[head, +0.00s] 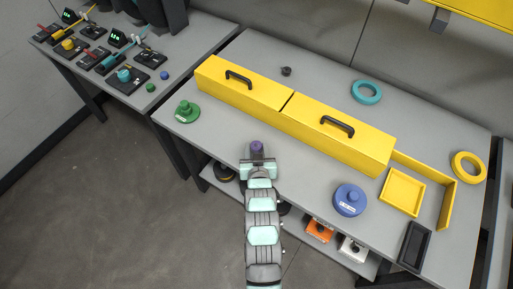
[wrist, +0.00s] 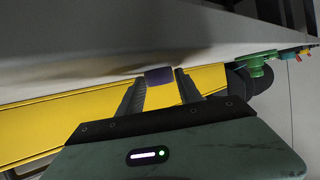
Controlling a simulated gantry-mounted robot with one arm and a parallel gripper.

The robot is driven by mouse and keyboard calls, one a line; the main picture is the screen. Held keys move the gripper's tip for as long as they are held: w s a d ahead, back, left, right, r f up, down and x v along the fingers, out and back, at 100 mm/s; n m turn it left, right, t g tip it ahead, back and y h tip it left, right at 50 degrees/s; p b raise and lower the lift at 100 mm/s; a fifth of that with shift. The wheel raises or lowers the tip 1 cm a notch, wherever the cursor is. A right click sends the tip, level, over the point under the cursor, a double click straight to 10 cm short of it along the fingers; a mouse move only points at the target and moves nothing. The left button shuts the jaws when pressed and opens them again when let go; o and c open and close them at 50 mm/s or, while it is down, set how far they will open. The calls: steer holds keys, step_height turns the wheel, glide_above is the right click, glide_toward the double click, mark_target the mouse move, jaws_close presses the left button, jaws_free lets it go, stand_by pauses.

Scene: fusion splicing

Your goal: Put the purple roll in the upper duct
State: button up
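The purple roll (head: 257,146) is at the end of my arm, near the table's front edge in the head view. In the wrist view the purple roll (wrist: 158,76) sits between the tips of my gripper's two fingers (wrist: 160,88). My gripper (head: 257,160) appears shut on it, its lower part hidden by the fingers. A yellow duct piece (head: 477,12) shows at the top right, above the table and cut off by the frame; I cannot tell for certain that it is the upper duct.
Two long yellow covers with black handles (head: 290,105) lie along the table (head: 225,120). A green spool (head: 186,112), a blue spool (head: 350,201), a teal ring (head: 366,92), a yellow ring (head: 468,166), a yellow tray (head: 402,192) and a black tray (head: 413,245) are around them.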

steer(key=o, duration=0.3)
